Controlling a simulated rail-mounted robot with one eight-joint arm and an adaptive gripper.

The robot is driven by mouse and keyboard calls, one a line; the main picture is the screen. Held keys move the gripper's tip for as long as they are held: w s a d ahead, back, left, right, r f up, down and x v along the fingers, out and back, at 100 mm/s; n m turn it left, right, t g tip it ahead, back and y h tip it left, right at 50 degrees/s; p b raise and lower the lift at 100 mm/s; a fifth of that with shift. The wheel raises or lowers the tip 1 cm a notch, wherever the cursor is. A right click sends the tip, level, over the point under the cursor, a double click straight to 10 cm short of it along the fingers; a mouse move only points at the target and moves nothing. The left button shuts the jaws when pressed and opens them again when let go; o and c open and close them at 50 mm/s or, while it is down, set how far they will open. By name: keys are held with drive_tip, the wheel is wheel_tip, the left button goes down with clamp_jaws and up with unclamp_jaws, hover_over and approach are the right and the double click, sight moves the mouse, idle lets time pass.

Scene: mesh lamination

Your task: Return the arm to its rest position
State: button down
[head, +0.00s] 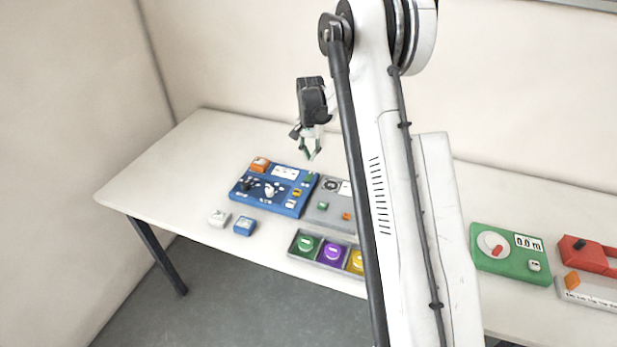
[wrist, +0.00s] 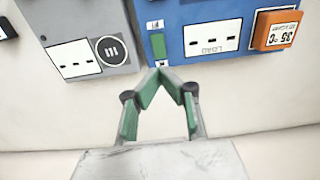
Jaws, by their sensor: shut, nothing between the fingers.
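My gripper (head: 311,154) hangs above the white table (head: 140,190), behind the blue panel in the head view. Its green-padded fingers point down and stand clear of the panels. In the wrist view my gripper (wrist: 160,72) has its fingertips together with nothing between them. The blue panel (wrist: 190,45) lies just past the fingertips there. My white arm rises through the middle of the head view and hides part of the table.
The blue panel (head: 290,208) carries an orange block (head: 260,164); a grey panel (head: 318,212) adjoins it. Two small blocks, white (head: 219,217) and blue (head: 244,226), lie in front. A tray (head: 295,252) holds coloured pieces. A green device (head: 512,262) and red device (head: 590,256) stand right.

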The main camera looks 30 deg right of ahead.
drive_tip(key=s+a+r+n+t+b, duration=0.2)
drive_tip(key=s+a+r+b, duration=0.1)
drive_tip(key=s+a+r, duration=0.5)
drive_tip(key=s+a+r+n+t+b, duration=0.1)
drive_tip(key=s+a+r+n+b, duration=0.15)
drive_tip(key=s+a+r, duration=0.4)
drive_tip(key=s+a+n+t+b, duration=0.2)
drive_tip(key=s+a, duration=0.1)
drive_tip(key=s, duration=0.8)
drive_tip(key=s+a+f+n+t+b, duration=0.1)
drive_tip(key=s+a+n+t+b, duration=0.1)
drive_tip(key=s, duration=0.9)
drive_tip(key=shift+s+a+f+n+b, duration=0.15)
drive_tip(key=shift+a+f+n+b, duration=0.15)
drive_tip(key=shift+a+n, duration=0.4)
drive_tip(key=shift+a, duration=0.15)
